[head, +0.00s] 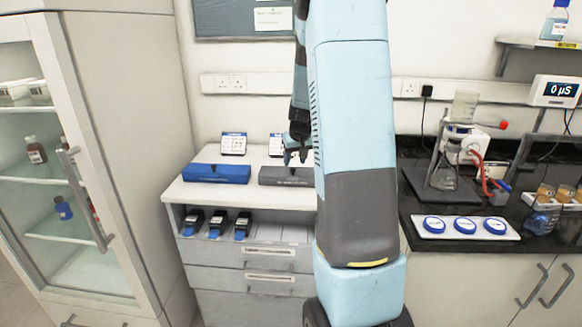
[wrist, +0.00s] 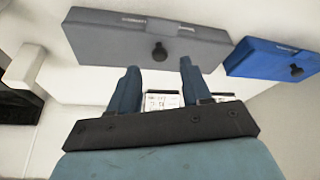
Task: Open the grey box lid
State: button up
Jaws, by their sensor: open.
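The grey box (head: 284,176) sits on the white cabinet top, its right part hidden behind my arm. In the wrist view the grey box (wrist: 140,40) shows with a dark round knob (wrist: 160,53) on its lid, and the lid looks closed. My gripper (wrist: 160,70) is open, its two blue fingers spread apart and empty. In the wrist picture the knob appears between and just beyond the fingertips; I cannot tell the exact gap. In the head view my gripper (head: 294,158) hangs over the grey box, partly hidden by my arm.
A blue box (head: 217,173) lies left of the grey one; it also shows in the wrist view (wrist: 270,60). Two white label cards (head: 233,144) stand behind the boxes. A black bench (head: 470,250) with lab glassware is at right; a glass-door cabinet (head: 60,180) is at left.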

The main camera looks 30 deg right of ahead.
aim_at(292, 170)
jog(key=shift+x, duration=1.9)
grip_shut()
jog(key=shift+a, duration=0.3)
jog(key=shift+w+r, duration=0.1)
